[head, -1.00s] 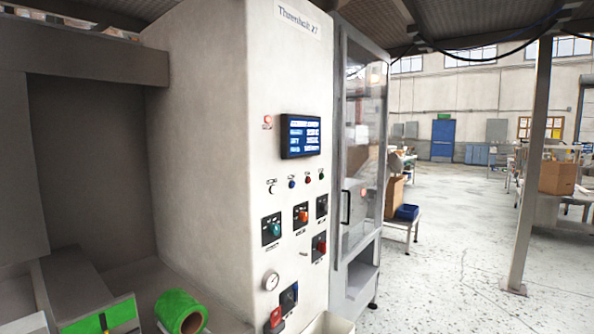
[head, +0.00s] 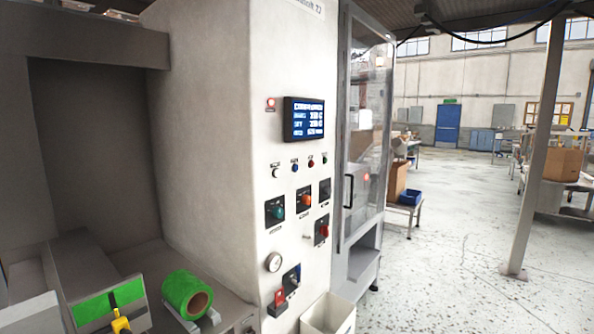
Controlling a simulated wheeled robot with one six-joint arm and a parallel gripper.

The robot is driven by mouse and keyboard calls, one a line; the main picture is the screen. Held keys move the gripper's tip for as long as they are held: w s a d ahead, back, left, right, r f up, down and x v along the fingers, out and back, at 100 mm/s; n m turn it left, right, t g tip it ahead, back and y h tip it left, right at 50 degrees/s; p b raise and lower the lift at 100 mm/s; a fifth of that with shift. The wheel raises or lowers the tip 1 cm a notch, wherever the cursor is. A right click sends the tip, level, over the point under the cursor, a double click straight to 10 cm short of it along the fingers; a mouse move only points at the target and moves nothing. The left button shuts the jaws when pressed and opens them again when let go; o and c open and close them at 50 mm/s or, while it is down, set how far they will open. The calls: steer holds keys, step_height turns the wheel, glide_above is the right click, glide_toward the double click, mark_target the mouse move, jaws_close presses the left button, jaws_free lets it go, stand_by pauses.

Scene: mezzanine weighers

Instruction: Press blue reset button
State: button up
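The blue button (head: 294,168) is a small round cap on the pale front panel (head: 262,213) of a tall machine cabinet. It sits in a row of small controls below the display, between a white button (head: 275,172) on its left and a red button (head: 311,163) on its right. A dark one (head: 324,160) ends the row. The blue button is in plain sight with nothing in front of it. Whether it is pressed in is too small to tell. My gripper is not in view.
Above the row are a lit display (head: 304,119) and a red lamp (head: 270,103). Below are rotary switches (head: 305,201), a gauge (head: 273,262) and a red switch (head: 280,297). A white bin (head: 328,315) stands at the cabinet's foot. Open floor (head: 450,230) lies right.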

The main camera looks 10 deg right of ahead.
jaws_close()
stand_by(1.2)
